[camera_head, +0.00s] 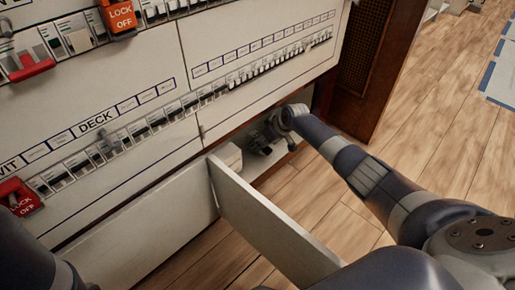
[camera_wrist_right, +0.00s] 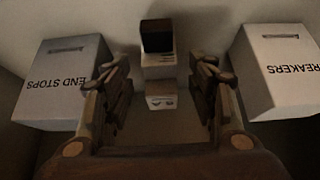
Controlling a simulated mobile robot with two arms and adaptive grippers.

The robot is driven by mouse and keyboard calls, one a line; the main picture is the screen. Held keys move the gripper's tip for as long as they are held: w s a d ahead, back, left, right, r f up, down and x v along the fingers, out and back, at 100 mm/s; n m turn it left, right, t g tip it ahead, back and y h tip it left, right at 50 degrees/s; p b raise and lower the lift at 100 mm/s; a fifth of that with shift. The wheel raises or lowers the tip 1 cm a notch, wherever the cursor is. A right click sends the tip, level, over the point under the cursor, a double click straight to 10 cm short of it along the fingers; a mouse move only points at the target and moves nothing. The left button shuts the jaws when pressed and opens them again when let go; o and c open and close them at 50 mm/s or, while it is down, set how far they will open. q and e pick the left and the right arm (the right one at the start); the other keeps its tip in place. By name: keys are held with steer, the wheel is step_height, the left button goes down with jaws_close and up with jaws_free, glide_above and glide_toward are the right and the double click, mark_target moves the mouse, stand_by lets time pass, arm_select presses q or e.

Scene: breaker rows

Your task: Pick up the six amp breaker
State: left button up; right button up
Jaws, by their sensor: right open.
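A small breaker (camera_wrist_right: 158,60) with a white body and a dark top stands on the compartment floor in the right wrist view. I cannot read its rating. My right gripper (camera_wrist_right: 160,98) is open, with one finger on each side of the breaker and a gap to each. In the head view my right gripper (camera_head: 262,138) is inside the low compartment behind the open panel door, and the breaker is hidden there. My left gripper is not in view; only part of the left arm shows at the lower left.
A box marked END STOPS (camera_wrist_right: 65,85) stands left of the fingers, and a box marked BREAKERS (camera_wrist_right: 280,75) stands right. The open door (camera_head: 270,225) sticks out beside my right arm. Breaker rows (camera_head: 150,120) and a red lockout (camera_head: 18,197) line the panel.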

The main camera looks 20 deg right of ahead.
steer(key=shift+b+x, duration=0.6)
steer(key=shift+x, duration=0.45)
jaws_close()
steer(key=shift+r, duration=0.1)
steer(key=shift+r, duration=0.15)
